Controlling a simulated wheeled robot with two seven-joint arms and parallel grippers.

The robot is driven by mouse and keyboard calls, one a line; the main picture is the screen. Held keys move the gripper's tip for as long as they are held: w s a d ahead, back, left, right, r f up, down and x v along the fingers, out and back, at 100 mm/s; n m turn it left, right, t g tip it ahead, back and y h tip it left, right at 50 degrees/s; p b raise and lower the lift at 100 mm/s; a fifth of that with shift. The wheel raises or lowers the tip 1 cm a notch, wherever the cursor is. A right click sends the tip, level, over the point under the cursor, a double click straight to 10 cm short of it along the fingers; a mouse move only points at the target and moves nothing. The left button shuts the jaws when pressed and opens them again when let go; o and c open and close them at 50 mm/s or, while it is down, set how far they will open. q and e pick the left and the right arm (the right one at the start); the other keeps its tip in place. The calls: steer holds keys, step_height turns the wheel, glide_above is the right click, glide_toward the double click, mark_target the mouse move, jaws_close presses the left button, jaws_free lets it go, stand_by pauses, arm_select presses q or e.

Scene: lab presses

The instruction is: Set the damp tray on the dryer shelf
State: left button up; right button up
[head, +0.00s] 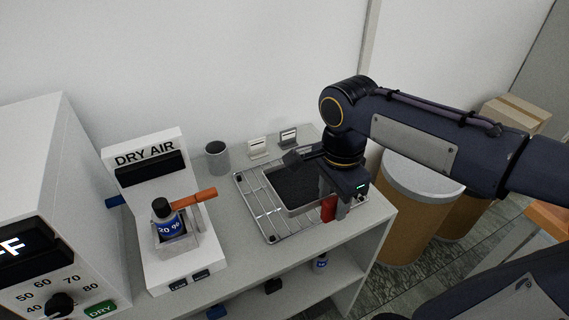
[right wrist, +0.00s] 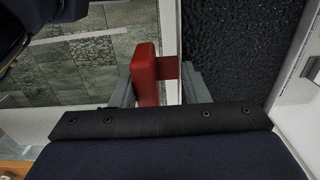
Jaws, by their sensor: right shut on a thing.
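The damp tray (head: 293,188) is a shallow grey tray with dark, wet-looking contents. It sits on or just above a wire rack on the bench in the head view; I cannot tell whether they touch. In the right wrist view the dark contents of the tray (right wrist: 228,45) fill the upper right. My right gripper (head: 335,206) is shut on the tray's red handle (head: 328,208), at the tray's right side. The red handle (right wrist: 146,72) shows between the fingers in the right wrist view. My left gripper is not in view. No dryer shelf is clearly identifiable.
The wire rack (head: 262,211) lies on the grey bench (head: 230,262). A white DRY AIR unit (head: 150,180) with a blue-labelled bottle (head: 168,222) stands left. A grey cup (head: 217,157) and two small card holders stand behind. A white dial machine (head: 50,200) is far left; drums (head: 415,210) stand right.

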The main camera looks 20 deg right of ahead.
mark_target(318, 176)
steer(key=shift+w, duration=0.2)
steer(key=shift+s, duration=0.1)
steer(key=w+f, duration=0.1)
steer(key=w, duration=0.2)
steer(key=w+d+f, duration=0.1)
steer(key=w, duration=0.2)
steer(key=w+d+f+p, duration=0.1)
steer(key=w+f, duration=0.1)
steer(key=w, duration=0.1)
steer(key=shift+w+f, duration=0.1)
steer(key=shift+w, duration=0.1)
steer(key=w+f, duration=0.2)
steer(key=f, duration=0.2)
steer(key=shift+w+d, duration=0.35)
steer(key=shift+w, duration=0.05)
steer(key=shift+w+d+f, duration=0.1)
steer(key=shift+w+f, duration=0.3)
steer(key=shift+f, duration=0.05)
steer(key=f, duration=0.3)
steer(key=shift+w+p, duration=0.35)
steer(key=shift+w, duration=0.05)
steer(key=shift+f, duration=0.2)
